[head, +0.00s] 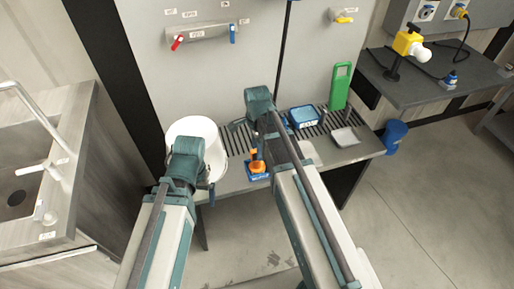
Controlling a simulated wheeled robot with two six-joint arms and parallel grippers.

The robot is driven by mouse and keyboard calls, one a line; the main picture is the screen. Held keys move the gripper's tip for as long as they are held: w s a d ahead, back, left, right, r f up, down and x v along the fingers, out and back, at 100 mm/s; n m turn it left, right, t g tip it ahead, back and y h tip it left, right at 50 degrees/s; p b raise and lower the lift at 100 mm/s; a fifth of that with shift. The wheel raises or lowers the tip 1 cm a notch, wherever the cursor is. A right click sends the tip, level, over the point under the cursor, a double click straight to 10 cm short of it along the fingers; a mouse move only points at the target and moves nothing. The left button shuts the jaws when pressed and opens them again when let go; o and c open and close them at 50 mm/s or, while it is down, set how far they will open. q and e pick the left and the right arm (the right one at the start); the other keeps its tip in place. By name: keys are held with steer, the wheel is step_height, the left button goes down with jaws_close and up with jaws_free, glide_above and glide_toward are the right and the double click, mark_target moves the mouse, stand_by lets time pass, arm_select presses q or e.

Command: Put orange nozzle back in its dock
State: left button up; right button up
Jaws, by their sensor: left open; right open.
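A small orange nozzle (256,158) stands at a blue base with a label (257,174), which looks like its dock, near the front edge of the grey bench (232,180). From this angle I cannot tell whether the nozzle is seated in it. My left gripper (188,160) is open, in front of the white bucket and left of the nozzle; its fingers are mostly hidden. My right gripper (246,121) is open, above the bench and behind the nozzle in the picture. I see nothing held in either gripper.
A white bucket (196,128) stands at the bench's left. A blue box (303,117), a green upright holder (340,86) and a grey tray (345,137) are to the right. A slotted grating (313,130) runs along the bench. A sink (22,165) is at far left.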

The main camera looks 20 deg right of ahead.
step_height(320, 180, up, 13)
steer(key=p, duration=1.2)
steer(key=shift+f, duration=0.15)
steer(key=s+a+n, duration=0.5)
steer(key=s+n, duration=0.2)
steer(key=n, duration=0.3)
steer(key=s+a+n+h, duration=0.1)
steer(key=s+a+n, duration=0.4)
steer(key=n, duration=0.6)
steer(key=shift+s+a, duration=0.25)
steer(key=shift+s, duration=0.9)
